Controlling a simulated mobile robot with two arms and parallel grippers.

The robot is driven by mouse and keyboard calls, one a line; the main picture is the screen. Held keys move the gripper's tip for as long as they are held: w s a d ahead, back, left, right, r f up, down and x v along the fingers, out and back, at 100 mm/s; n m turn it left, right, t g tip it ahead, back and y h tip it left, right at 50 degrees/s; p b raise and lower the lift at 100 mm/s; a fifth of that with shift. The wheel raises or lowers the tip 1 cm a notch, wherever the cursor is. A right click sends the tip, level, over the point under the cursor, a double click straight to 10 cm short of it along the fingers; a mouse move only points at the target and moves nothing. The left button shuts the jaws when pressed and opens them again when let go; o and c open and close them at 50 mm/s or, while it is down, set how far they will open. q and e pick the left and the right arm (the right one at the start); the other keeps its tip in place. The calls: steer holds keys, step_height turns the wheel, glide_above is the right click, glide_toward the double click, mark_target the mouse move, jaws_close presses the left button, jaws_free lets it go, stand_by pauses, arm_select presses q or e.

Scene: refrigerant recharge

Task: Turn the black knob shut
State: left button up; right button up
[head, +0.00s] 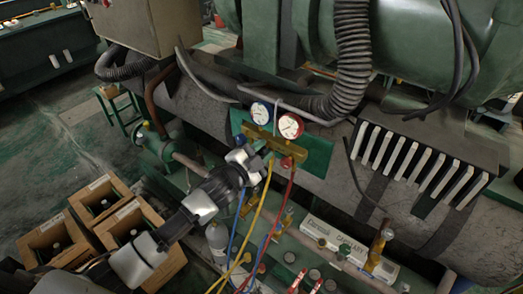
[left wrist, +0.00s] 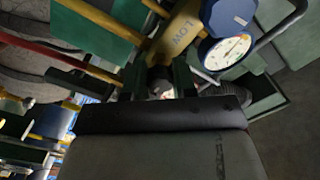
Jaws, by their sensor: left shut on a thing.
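A brass gauge manifold (head: 272,139) with a blue-rimmed gauge (head: 260,112) and a red-rimmed gauge (head: 289,125) sits in front of a green plate on the machine. My left gripper (head: 258,156) reaches the left end of the manifold, below the blue gauge. In the left wrist view, my left gripper (left wrist: 160,82) has its two dark green fingers close together around a small dark thing beside the brass block marked LOW (left wrist: 180,35). This seems to be the black knob, mostly hidden by the fingers; its turn cannot be seen. The blue gauge (left wrist: 228,45) is close by.
Blue, yellow and red hoses (head: 262,225) hang below the manifold. A red knob (head: 287,163) is at its right side. A white box (head: 348,250) and valves are at the lower right. Open cardboard boxes (head: 130,210) with bottles stand at the lower left.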

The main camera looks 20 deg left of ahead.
stand_by(0.4)
arm_select(q)
steer(key=o, duration=0.9)
steer(key=shift+o, duration=0.2)
steer(key=shift+s, duration=0.15)
steer(key=b+v, duration=0.2)
steer(key=v, duration=0.8)
steer(key=shift+s, duration=0.25)
steer(key=shift+a, duration=0.15)
